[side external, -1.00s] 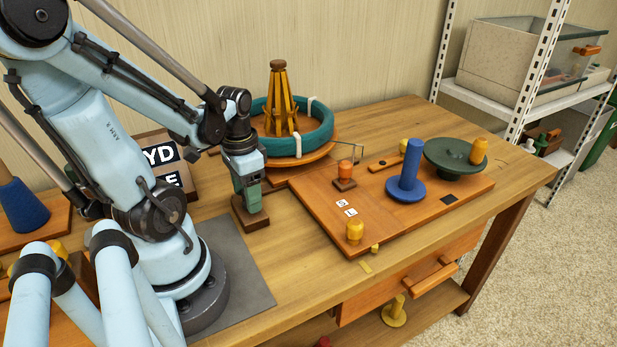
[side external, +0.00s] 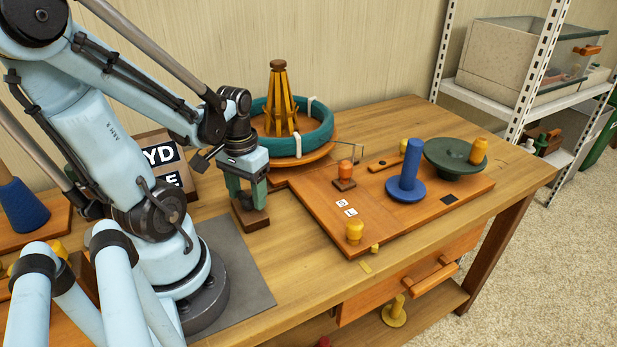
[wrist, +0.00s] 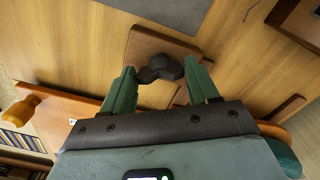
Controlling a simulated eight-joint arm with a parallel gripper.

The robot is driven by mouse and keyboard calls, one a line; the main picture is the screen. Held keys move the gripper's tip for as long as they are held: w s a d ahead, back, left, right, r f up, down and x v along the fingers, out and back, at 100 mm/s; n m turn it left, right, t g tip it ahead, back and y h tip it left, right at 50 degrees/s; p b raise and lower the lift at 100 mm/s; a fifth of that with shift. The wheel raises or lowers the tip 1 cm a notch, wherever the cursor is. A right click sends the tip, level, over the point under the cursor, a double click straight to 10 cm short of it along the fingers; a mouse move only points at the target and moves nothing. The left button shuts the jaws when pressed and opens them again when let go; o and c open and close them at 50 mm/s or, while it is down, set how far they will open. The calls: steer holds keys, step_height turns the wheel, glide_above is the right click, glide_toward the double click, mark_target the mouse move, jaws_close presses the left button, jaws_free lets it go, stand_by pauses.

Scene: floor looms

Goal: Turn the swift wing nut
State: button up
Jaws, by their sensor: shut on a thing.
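The swift wing nut (wrist: 161,68) is a dark, two-lobed piece on a brown wooden block (wrist: 146,42) in the wrist view. In the side view the block (side external: 251,219) stands on the bench, and my gripper hides the nut there. My gripper (side external: 249,204) points straight down over the block. The nut's lobes lie roughly from finger to finger.
A round wooden stand with a teal ring (side external: 300,138) and yellow cone (side external: 281,100) stands behind my gripper. To the right, an orange board (side external: 318,218) carries a blue spool (side external: 408,172) and several small parts. Bare bench lies between block and board.

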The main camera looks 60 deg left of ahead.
mark_target(248, 196)
steer(key=o, duration=1.1)
steer(key=shift+c, duration=0.2)
steer(key=shift+r, duration=0.1)
step_height(248, 196, up, 12)
steer(key=shift+w, duration=0.1)
stand_by(0.4)
steer(key=w+d+f+m+t, duration=0.2)
steer(key=w+d+m+t, duration=0.4)
steer(key=w+d, duration=0.5)
steer(key=shift+w+d+f+t, duration=0.3)
steer(key=shift+d+t, duration=0.3)
steer(key=shift+d, duration=0.45)
